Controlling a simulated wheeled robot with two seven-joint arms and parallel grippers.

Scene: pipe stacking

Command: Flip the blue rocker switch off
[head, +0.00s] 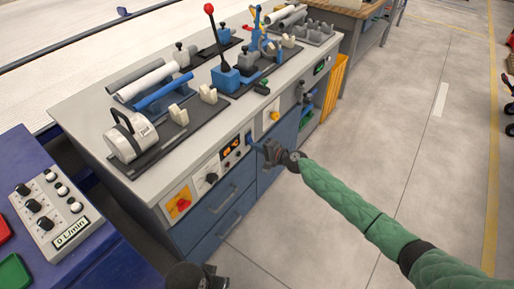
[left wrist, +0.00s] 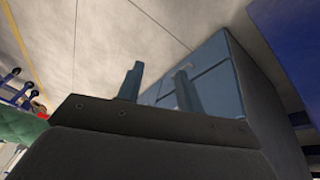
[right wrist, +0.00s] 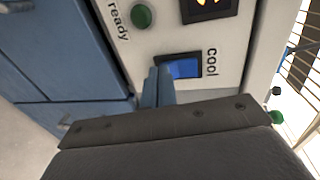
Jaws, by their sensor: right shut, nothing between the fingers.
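The blue rocker switch (right wrist: 186,68) sits in a black frame on the pale control panel, beside the label "cool", in the right wrist view. My right gripper (right wrist: 158,73) is shut and empty. Its fingertips overlap the left end of the switch frame in that view; I cannot tell whether they touch it.
A green button (right wrist: 141,16) marked "ready" and a lit orange display (right wrist: 210,6) are near the switch. A red and yellow knob (head: 179,203) is farther left on the panel. Blue drawers (head: 222,208) lie below.

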